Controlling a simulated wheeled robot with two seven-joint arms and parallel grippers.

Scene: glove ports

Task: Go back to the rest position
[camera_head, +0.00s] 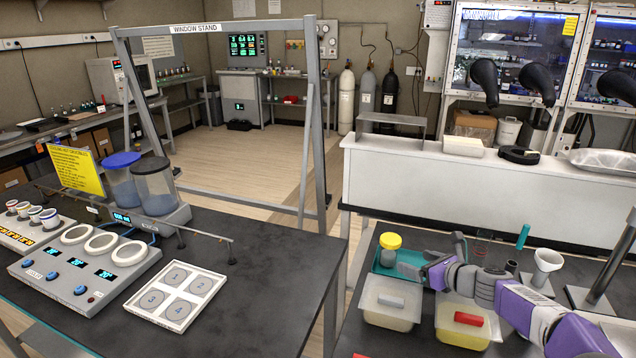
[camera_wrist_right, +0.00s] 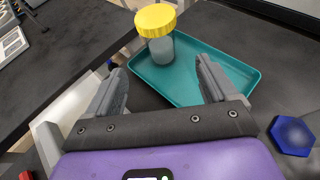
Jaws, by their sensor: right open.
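My right arm, purple and grey, comes in from the lower right in the head view. Its gripper (camera_head: 411,264) is over the right-hand bench, close to a jar with a yellow lid (camera_head: 390,241). In the right wrist view the gripper (camera_wrist_right: 160,84) has its two grey fingers wide apart with nothing between them. The jar (camera_wrist_right: 161,48) stands upright on a teal tray (camera_wrist_right: 232,70), beyond the fingertips. The tray also shows in the head view (camera_head: 383,266), partly hidden by the gripper. My left gripper is in neither view.
Two tubs, one with a grey bar on its lid (camera_head: 391,300) and one with a red bar (camera_head: 468,320), stand below my right arm. A white funnel (camera_head: 546,262) and a metal stand (camera_head: 606,270) are to the right. A blue hexagonal piece (camera_wrist_right: 292,135) lies right of the gripper.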

